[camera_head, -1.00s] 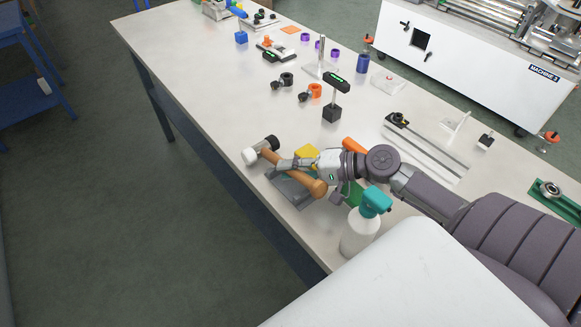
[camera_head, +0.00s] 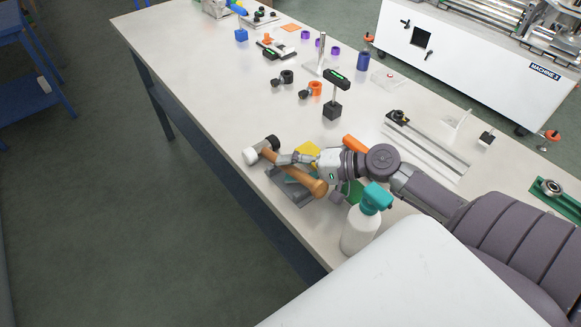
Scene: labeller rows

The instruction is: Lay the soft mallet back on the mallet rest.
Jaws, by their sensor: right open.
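The soft mallet (camera_head: 302,179) has a tan wooden handle and a head with a white face and a dark face. It lies over the grey mallet rest (camera_head: 285,190) near the table's front edge, with its head toward the upper left. I cannot tell exactly how it is seated. My right gripper (camera_head: 283,159) is open, with its fingers close beside the handle near the head. Whether they touch the handle is unclear. My left gripper is not in view.
A white spray bottle with a teal top (camera_head: 362,222) stands close in front of my right arm. A yellow block (camera_head: 307,150) and an orange piece (camera_head: 354,144) are just behind the gripper. A black block with a post (camera_head: 332,108) stands farther back. The table to the left is clear.

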